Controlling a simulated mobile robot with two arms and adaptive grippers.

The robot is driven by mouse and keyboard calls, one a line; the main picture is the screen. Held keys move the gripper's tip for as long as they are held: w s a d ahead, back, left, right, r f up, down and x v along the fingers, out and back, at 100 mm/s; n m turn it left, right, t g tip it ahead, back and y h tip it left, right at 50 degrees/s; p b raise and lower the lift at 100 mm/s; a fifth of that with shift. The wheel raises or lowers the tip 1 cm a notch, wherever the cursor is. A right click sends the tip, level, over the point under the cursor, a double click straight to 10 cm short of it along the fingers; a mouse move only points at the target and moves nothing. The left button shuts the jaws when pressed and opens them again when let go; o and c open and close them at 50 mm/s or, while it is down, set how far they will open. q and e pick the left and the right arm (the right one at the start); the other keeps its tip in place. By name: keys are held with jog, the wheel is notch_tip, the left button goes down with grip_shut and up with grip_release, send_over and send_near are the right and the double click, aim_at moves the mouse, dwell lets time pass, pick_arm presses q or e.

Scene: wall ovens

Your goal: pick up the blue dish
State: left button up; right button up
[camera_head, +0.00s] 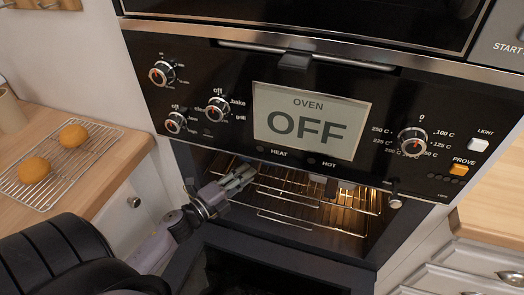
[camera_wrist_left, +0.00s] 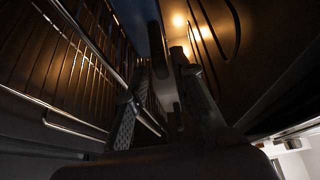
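The blue dish cannot be made out in the head view. In the left wrist view, a narrow dark blue strip (camera_wrist_left: 157,42) shows at the top, beyond the fingers; I cannot tell whether it is the dish. My left gripper (camera_head: 240,178) reaches into the left side of the open oven, by the wire racks (camera_head: 300,200). In the left wrist view its two fingers (camera_wrist_left: 160,95) stand apart. A dim grey shape shows between them, and I cannot tell whether they touch it. My right gripper is not in view.
The oven door (camera_head: 270,268) hangs open below the lit cavity. The control panel (camera_head: 230,120) with knobs and an OFF display is just above my gripper. On the left counter, two orange-brown buns (camera_head: 34,170) sit on a wire cooling rack (camera_head: 70,160). Drawers (camera_head: 480,260) stand at right.

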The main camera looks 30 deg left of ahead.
aim_at(257, 165)
pick_arm(q)
jog(key=x, duration=0.5)
jog(key=shift+w+a, duration=0.1)
grip_shut()
dwell(0.5)
jog(key=shift+r, duration=0.1)
